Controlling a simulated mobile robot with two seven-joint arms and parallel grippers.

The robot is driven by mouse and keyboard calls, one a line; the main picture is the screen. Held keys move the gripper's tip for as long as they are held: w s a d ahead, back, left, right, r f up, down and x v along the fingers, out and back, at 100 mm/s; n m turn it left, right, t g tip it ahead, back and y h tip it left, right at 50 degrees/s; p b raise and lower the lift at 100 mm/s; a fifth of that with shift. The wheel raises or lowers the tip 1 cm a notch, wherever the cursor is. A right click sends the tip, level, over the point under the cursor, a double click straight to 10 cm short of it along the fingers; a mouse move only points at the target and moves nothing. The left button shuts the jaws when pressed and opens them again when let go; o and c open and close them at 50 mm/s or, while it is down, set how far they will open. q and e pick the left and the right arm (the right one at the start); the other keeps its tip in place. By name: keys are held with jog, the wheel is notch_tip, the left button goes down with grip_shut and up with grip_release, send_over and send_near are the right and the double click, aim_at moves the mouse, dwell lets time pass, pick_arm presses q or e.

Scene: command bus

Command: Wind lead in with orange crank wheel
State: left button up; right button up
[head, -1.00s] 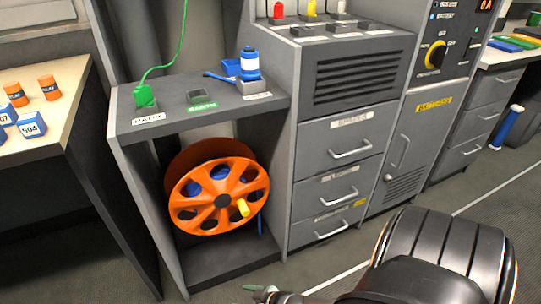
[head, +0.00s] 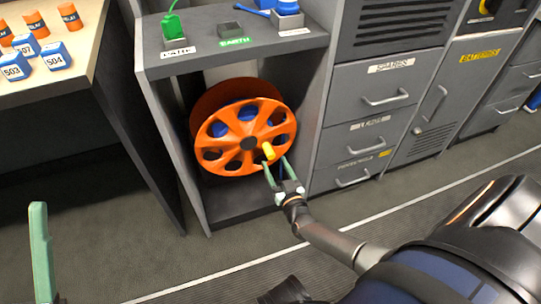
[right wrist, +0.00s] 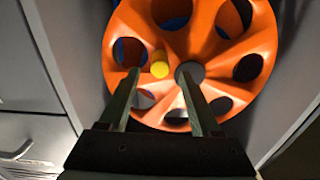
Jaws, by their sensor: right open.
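The orange crank wheel (head: 228,153) stands upright in the open bay of the grey cabinet, with blue lead partly visible through its holes. Its yellow handle (head: 268,151) sticks out at the lower right of the hub. My right gripper (head: 275,162) is open just in front of the handle. In the right wrist view the handle (right wrist: 160,65) appears between my two green fingertips (right wrist: 158,73), nearer the left one; I cannot tell how deep it sits between them. Of my left gripper, a green finger (head: 41,252) shows at the lower left; its opening is unclear.
The bay's side walls and floor (head: 240,202) frame the wheel closely. Grey drawers (head: 362,135) with handles stand to the right. A table (head: 82,55) with blue boxes and orange cylinders is at the left. A green plug (head: 172,25) sits on the cabinet top. The floor in front is clear.

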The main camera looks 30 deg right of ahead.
aim_at(272, 158)
jog(key=b+x, duration=0.1)
jog(key=x, duration=0.3)
jog(key=shift+w+f+b, duration=0.15)
jog(key=shift+w+b, duration=0.1)
jog(key=shift+b, duration=0.1)
pick_arm(q)
jog(key=shift+d+f, duration=0.15)
jog(key=shift+f, duration=0.65)
jog(key=shift+d+f, duration=0.1)
jog(key=shift+f, duration=0.7)
pick_arm(e)
jog(key=shift+w+d, duration=0.2)
jog(key=shift+w, duration=0.45)
pick_arm(q)
jog(key=shift+w, duration=0.1)
pick_arm(e)
jog(key=shift+c, duration=0.3)
grip_shut()
